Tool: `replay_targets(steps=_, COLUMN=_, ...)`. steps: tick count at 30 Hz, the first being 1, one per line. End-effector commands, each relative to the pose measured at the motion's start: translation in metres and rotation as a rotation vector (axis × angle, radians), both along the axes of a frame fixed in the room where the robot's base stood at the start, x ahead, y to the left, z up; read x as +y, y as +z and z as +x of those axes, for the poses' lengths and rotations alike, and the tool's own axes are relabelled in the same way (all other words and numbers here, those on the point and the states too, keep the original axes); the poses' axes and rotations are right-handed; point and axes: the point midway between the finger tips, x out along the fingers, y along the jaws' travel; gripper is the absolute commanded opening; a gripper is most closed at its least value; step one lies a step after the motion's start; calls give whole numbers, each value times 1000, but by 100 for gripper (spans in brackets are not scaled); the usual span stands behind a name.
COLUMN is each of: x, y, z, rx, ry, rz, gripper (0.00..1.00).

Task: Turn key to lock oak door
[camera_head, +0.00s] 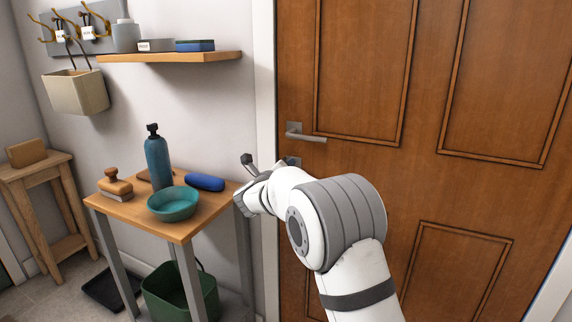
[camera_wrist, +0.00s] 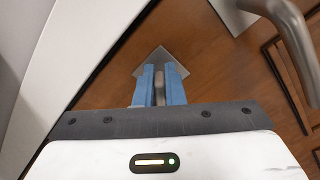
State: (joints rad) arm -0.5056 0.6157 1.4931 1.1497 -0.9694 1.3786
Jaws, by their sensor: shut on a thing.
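The oak door (camera_head: 362,70) is closed in its white frame, with a lever handle (camera_head: 305,133) that also shows at the top right of the wrist view (camera_wrist: 285,30). A grey lock plate (camera_head: 293,161) sits below the handle; it appears as a tilted square in the wrist view (camera_wrist: 158,57). My gripper (camera_wrist: 160,76) is at this plate, its blue fingers shut on the key (camera_wrist: 160,92). Only a narrow strip of the key shows between the fingers. Its tip and how deep it sits in the lock are hidden. In the head view my arm hides the fingertips.
Left of the door stands a small wooden table (camera_head: 190,222) with a blue bottle (camera_head: 157,160), a teal bowl (camera_head: 174,204), a blue case (camera_head: 205,182) and a brush (camera_head: 115,184). A shelf (camera_head: 170,57) hangs above. The wall meets the door frame close to my gripper's left.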

Motion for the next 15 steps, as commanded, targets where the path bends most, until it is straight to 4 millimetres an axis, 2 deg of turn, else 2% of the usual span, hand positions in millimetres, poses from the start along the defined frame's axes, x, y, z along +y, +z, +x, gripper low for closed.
replay_targets(steps=15, x=5, y=0, z=1, rx=152, ry=8, rz=-431, gripper=0)
